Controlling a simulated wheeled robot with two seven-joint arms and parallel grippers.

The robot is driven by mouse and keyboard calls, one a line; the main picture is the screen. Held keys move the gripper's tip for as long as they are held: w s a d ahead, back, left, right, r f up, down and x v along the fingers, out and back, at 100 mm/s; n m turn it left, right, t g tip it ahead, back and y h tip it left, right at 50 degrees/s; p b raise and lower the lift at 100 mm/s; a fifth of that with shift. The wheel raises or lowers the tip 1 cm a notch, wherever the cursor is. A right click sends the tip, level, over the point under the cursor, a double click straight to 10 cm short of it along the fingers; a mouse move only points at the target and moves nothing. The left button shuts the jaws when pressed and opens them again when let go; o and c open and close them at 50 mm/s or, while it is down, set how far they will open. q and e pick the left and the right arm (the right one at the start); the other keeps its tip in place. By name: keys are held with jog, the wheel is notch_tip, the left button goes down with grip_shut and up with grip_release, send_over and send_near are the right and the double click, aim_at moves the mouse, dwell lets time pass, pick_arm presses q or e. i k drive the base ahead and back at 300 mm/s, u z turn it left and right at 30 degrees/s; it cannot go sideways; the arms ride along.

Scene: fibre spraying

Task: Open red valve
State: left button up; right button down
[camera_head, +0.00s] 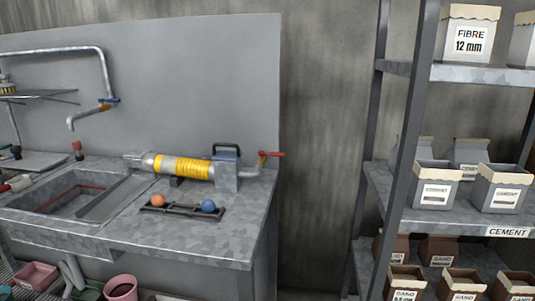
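The red valve (272,154) is a small red lever handle on the pipe at the right end of the spraying machine, near the right edge of the steel counter. The handle points roughly sideways to the right. The machine has a yellow coiled section (183,167) and a grey block with a dark handle (227,165) beside the valve. Neither of my grippers shows in the head view.
A rack with an orange ball (158,201) and a blue ball (208,206) lies on the counter (190,235). A sink (75,195) is at left under a pipe with a blue tap (109,100). Shelves (395,205) with boxes stand at right.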

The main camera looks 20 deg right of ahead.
aim_at(272, 154)
jog(key=k, duration=0.5)
jog(key=z, duration=1.3)
jog(key=i, duration=1.1)
jog(key=u, duration=1.5)
